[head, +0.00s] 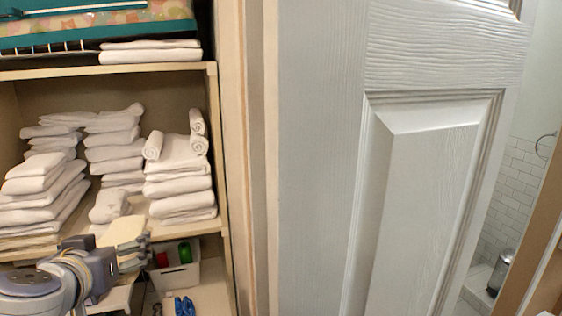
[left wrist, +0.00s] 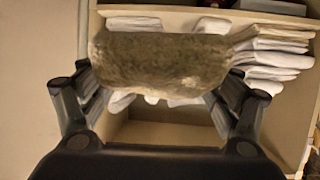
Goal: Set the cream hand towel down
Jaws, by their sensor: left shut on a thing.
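The cream hand towel (head: 125,231) is folded and held in front of the lower part of the towel shelf. In the left wrist view the towel (left wrist: 160,66) looks brownish and shaded, lying across between the two fingers. My left gripper (head: 132,250) is shut on it, at about the height of the shelf board's front edge (head: 205,228). From these views I cannot tell whether the towel touches the shelf or a stack. My right gripper is in neither view.
Several stacks of white towels (head: 178,172) fill the middle shelf, with rolled towels on the right stack. A white bin (head: 178,274) with red and green items stands below.

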